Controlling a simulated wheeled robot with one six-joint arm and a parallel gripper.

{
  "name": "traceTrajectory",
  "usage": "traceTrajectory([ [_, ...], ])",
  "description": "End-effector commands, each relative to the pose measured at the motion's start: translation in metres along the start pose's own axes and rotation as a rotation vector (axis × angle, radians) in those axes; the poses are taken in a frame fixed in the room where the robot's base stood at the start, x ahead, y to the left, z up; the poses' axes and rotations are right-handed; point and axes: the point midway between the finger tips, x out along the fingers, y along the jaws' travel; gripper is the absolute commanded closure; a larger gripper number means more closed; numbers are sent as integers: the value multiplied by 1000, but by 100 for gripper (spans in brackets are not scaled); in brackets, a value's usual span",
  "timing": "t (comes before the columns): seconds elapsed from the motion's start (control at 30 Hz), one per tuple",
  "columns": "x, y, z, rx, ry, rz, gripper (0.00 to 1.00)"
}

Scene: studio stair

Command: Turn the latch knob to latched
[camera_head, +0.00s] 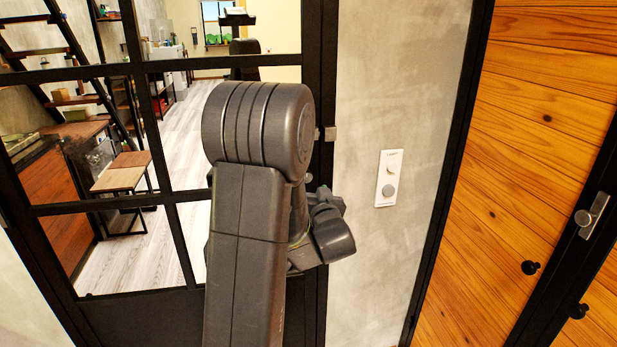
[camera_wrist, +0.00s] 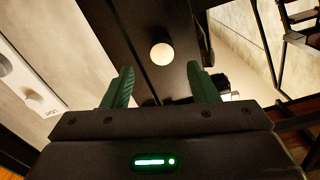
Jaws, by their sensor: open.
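In the wrist view, a round pale knob (camera_wrist: 162,53) is on the black door frame, beyond and between my fingertips. I take it for the latch knob; no marking shows which way it is turned. My gripper (camera_wrist: 161,82) is open, with its two green fingers apart and nothing between them. The knob appears a little ahead of the fingers, not touching. A small metal fitting (camera_head: 330,134) shows on the door's black edge beside my arm.
A white wall plate (camera_head: 389,178) with a round dial is right of my arm; it also shows in the wrist view (camera_wrist: 22,87). A wooden door (camera_head: 540,130) with a metal handle (camera_head: 590,215) stands at the right. A glazed black-framed door (camera_head: 100,72) fills the left.

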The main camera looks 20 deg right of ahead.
Motion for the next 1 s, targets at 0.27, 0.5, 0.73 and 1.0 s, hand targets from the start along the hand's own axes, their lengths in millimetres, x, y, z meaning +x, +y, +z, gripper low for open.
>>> traceTrajectory([
  [0.27, 50, -1, -1, 0, -1, -1, 47],
  [0.5, 65, 0, 0, 1, 0, 1, 47],
  [0.73, 65, 0, 0, 1, 0, 1, 47],
  [1.0, 65, 0, 0, 0, 0, 1, 91],
])
